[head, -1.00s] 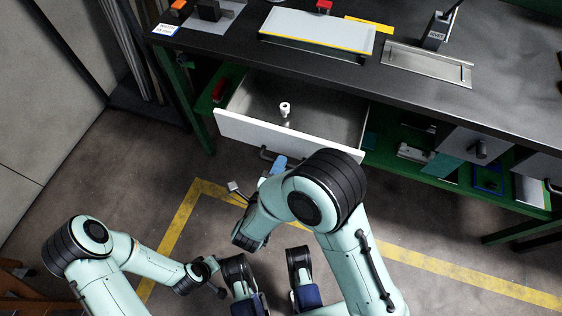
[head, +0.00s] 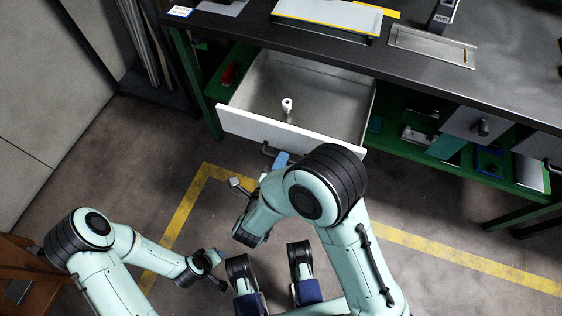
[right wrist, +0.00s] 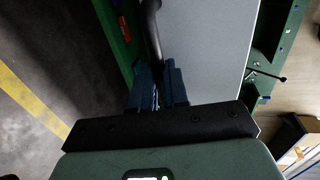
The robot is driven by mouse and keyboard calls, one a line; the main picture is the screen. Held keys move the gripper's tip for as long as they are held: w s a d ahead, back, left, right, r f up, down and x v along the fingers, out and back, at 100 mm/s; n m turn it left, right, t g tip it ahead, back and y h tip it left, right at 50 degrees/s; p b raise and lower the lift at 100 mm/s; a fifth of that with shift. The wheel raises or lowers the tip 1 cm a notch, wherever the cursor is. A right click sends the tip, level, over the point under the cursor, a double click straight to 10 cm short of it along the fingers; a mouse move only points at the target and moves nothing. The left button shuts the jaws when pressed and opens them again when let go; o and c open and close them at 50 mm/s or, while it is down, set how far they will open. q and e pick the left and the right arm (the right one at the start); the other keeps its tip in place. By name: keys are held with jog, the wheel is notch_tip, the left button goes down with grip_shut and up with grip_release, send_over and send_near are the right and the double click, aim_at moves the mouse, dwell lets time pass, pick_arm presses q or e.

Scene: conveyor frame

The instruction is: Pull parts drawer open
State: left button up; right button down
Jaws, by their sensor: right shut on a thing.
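The parts drawer (head: 290,132) stands well out from under the bench, its pale front facing me. A small white part (head: 287,104) stands inside it. The drawer's dark bar handle (head: 267,149) is on the front and also shows in the right wrist view (right wrist: 151,35). My right gripper (head: 279,161) is at the handle, partly hidden by my arm. In the right wrist view its blue fingers (right wrist: 158,84) are shut around the bar, close to the drawer front (right wrist: 208,45).
The dark bench top (head: 340,55) carries a tray (head: 330,14) and a metal plate (head: 432,46). A green lower shelf (head: 505,178) holds bins and parts right of the drawer. The floor before the bench is open, with yellow tape (head: 183,215). A brown wooden thing (head: 35,270) is at lower left.

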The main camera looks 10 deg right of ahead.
jog(key=c, duration=1.1)
grip_release()
pick_arm(q)
jog(key=r+p, duration=0.1)
jog(key=d+r+p, duration=0.1)
jog(key=shift+s+d+r, duration=0.2)
jog(key=shift+s+r, duration=0.2)
pick_arm(e)
jog(key=v, duration=1.3)
jog(key=shift+s+a+r, duration=0.1)
jog(key=shift+s+a, duration=0.05)
jog(key=shift+s, duration=0.05)
